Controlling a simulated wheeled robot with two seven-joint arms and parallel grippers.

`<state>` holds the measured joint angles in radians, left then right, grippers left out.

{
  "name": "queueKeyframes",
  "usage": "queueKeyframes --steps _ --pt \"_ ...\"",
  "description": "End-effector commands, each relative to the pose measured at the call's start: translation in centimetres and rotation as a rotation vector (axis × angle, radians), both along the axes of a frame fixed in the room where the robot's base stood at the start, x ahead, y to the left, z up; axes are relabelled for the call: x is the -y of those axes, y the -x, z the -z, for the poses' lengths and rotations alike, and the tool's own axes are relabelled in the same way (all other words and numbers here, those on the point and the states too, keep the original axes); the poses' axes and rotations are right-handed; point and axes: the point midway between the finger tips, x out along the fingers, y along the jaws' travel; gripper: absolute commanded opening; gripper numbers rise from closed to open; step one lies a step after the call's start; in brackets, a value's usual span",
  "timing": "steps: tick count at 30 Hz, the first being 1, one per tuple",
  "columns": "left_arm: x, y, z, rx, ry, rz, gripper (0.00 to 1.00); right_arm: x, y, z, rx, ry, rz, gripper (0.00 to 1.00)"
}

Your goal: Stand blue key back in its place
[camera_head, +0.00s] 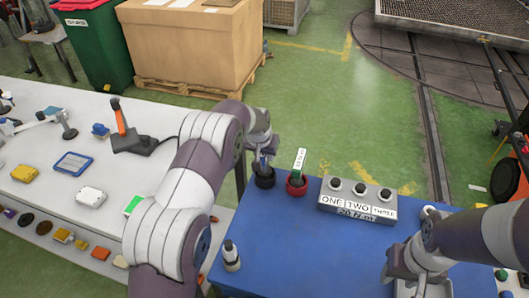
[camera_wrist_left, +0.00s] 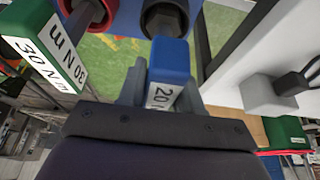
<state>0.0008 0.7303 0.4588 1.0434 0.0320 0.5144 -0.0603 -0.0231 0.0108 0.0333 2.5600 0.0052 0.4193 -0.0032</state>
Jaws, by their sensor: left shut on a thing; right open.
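My left gripper (camera_head: 262,156) is shut on the blue key (camera_wrist_left: 168,60), a blue block with a white "20" label. It holds the key directly at the black round holder (camera_head: 265,179) on the blue table. In the left wrist view the key's far end overlaps the rim of the black holder (camera_wrist_left: 165,18). I cannot tell how far its lower end is inside. A green key (camera_head: 299,161) labelled 30 Nm stands in the red holder (camera_head: 297,187) just to the right. My right gripper (camera_head: 405,284) is open, low at the table's right front.
A grey box (camera_head: 357,212) with black knobs and ONE, TWO, THREE labels is right of the holders. A white-and-black bottle-like item (camera_head: 231,256) stands at the table's left front. The white table (camera_head: 60,140) at left carries several small items. The blue table's middle is clear.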

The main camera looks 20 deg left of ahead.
Motion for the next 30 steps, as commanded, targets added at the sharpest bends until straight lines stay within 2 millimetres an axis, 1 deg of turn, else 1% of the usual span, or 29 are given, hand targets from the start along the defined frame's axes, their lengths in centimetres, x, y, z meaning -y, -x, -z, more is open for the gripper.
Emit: queueKeyframes --steps 23,24,26,30 --pt "0.0 -0.1 1.9 0.002 0.0 0.0 0.0 0.0 0.0 1.3 0.0 0.0 0.0 0.43" --pt "0.0 -0.1 1.8 0.003 0.0 0.0 0.44 0.0 0.0 1.3 0.0 0.0 0.0 0.43" --pt "0.0 -0.1 1.8 0.002 0.0 0.0 0.63 0.0 0.0 1.2 0.0 0.0 0.0 0.43" --pt "0.0 0.0 1.9 0.002 0.0 0.0 0.64 0.0 0.0 1.2 0.0 0.0 0.0 0.43"
